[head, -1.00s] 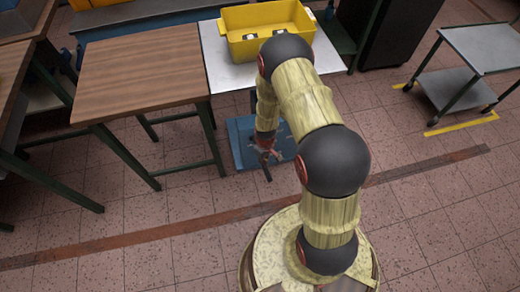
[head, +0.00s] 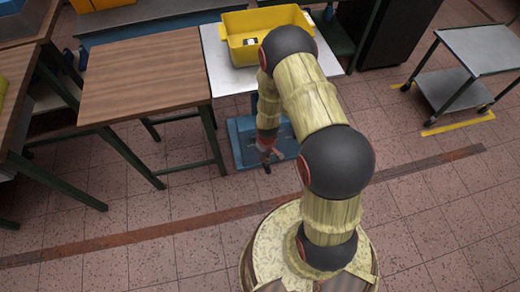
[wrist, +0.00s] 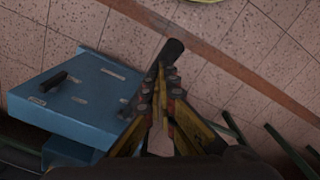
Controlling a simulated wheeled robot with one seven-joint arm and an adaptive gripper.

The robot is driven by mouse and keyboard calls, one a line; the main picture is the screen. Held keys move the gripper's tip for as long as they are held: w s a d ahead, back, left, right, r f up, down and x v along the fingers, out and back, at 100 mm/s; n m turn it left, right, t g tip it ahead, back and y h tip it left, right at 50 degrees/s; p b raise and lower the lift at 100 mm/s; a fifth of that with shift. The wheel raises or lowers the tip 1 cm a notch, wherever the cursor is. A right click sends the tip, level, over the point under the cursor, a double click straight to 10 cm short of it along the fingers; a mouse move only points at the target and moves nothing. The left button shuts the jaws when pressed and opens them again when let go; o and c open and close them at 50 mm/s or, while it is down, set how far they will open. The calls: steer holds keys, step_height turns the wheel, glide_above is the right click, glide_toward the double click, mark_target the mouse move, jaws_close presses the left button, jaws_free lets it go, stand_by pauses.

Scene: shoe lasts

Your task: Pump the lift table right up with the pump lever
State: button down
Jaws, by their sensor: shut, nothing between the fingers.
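The lift table has a pale grey top (head: 217,74) and a blue base (head: 240,148), which also shows at left in the wrist view (wrist: 70,105). The dark pump lever (wrist: 172,48) sticks out just past my fingertips in the wrist view. My gripper (wrist: 166,88) is shut with nothing between its fingers. It is close against the lever's end; I cannot tell whether they touch. In the head view my gripper (head: 269,155) hangs low in front of the blue base, and the lever there is mostly hidden by my arm.
A yellow crate (head: 237,52) stands on the lift table's top, with small things inside. A wooden table (head: 145,80) stands close on the left. A grey trolley (head: 485,50) stands at the far right. The tiled floor in front is clear.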

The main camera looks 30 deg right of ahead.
steer(key=s+r+p, duration=0.2)
steer(key=s+a+r+p, duration=0.1)
steer(key=s+r+p, duration=0.1)
steer(key=r, duration=0.1)
steer(key=shift+s, duration=0.1)
steer(key=s+a+r+p, duration=0.1)
steer(key=s+r+p, duration=0.4)
steer(key=r+p, duration=0.4)
step_height(320, 180, up, 3)
steer(key=shift+s+a+f+p, duration=0.1)
steer(key=shift+s+a+p, duration=0.1)
steer(key=shift+s+p, duration=0.15)
steer(key=shift+s, duration=0.1)
steer(key=s+a+m+g, duration=0.1)
steer(key=s+m+g, duration=0.1)
steer(key=s, duration=0.4)
steer(key=a+r+t+b, duration=0.1)
steer(key=r+t+b, duration=0.1)
steer(key=r, duration=1.1)
steer(key=w+a+r+m+t+b, duration=0.1)
steer(key=a+r+t+b, duration=0.1)
steer(key=r, duration=1.2)
steer(key=a+r+t+b, duration=0.2)
steer(key=r+b, duration=0.3)
steer(key=r, duration=0.9)
steer(key=shift+w+r+t+b, duration=0.2)
steer(key=shift+w+t+b, duration=0.1)
steer(key=shift+t, duration=0.5)
